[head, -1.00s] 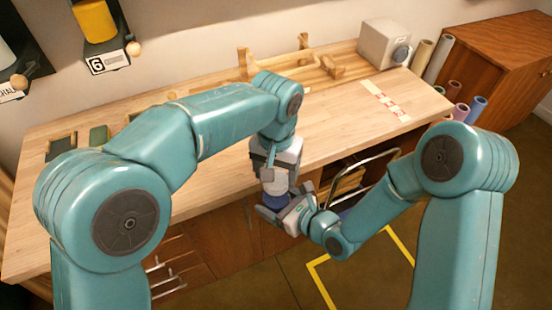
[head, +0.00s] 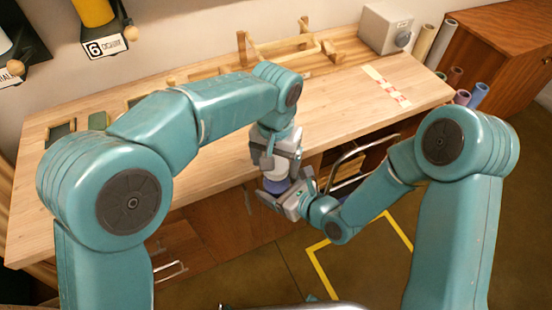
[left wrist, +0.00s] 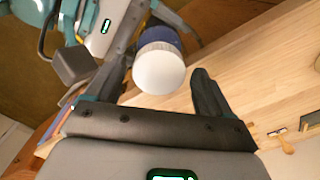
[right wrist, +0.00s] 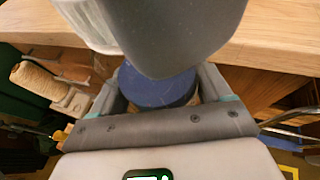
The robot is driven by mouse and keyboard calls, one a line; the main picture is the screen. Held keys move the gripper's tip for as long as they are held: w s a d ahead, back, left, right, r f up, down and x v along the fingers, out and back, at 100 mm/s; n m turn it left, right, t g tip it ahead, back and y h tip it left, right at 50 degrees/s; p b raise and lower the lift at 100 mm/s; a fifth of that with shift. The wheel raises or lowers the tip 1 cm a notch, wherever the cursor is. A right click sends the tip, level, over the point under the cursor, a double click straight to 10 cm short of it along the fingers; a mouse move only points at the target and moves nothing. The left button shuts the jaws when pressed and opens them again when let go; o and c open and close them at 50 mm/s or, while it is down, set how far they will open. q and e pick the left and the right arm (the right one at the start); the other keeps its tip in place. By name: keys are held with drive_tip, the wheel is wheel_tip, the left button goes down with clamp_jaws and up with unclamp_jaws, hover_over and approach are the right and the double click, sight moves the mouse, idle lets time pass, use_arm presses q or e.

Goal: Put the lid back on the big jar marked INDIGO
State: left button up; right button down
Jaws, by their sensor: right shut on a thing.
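The big jar (head: 277,186) is blue and held upright or nearly so off the table's front edge; its marking does not show. My right gripper (head: 288,196) is shut on its blue body, which shows between the fingers in the right wrist view (right wrist: 157,90). The round white lid (left wrist: 159,70) is in line with the jar's top in the left wrist view; I cannot tell whether it is fully seated. My left gripper (head: 277,161) is above the jar, its fingers apart on either side of the lid, with a narrow gap showing. It partly hides the lid in the right wrist view.
The wooden table (head: 350,110) is mostly clear in the middle. A wooden rack (head: 270,60) and a grey-white box (head: 385,28) stand at its back. Rolled tubes (head: 430,45) are at the right. A metal rail (head: 360,155) curves close to my right forearm.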

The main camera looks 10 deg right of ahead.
use_arm(q)
wheel_tip(320, 180, up, 12)
idle(0.7)
idle(0.4)
drive_tip(key=s+a+f+n+h, duration=0.15)
drive_tip(key=a+f, duration=0.25)
drive_tip(key=f, duration=0.4)
drive_tip(key=s+a+f+n+g+h, duration=0.1)
drive_tip(key=a+f+n+h, duration=0.1)
drive_tip(key=a+f, duration=0.35)
drive_tip(key=s+a+f+n+h, duration=0.2)
drive_tip(key=a+f, duration=0.1)
drive_tip(key=f, duration=0.6)
drive_tip(key=s+a+f+n, duration=0.1)
drive_tip(key=s+a+f, duration=0.1)
drive_tip(key=s+f, duration=0.5)
drive_tip(key=s+a+f+t+y, duration=0.1)
drive_tip(key=s+a+f, duration=0.1)
drive_tip(key=s+f, duration=0.5)
drive_tip(key=shift+f+n, duration=0.35)
drive_tip(key=shift+f, duration=1.5)
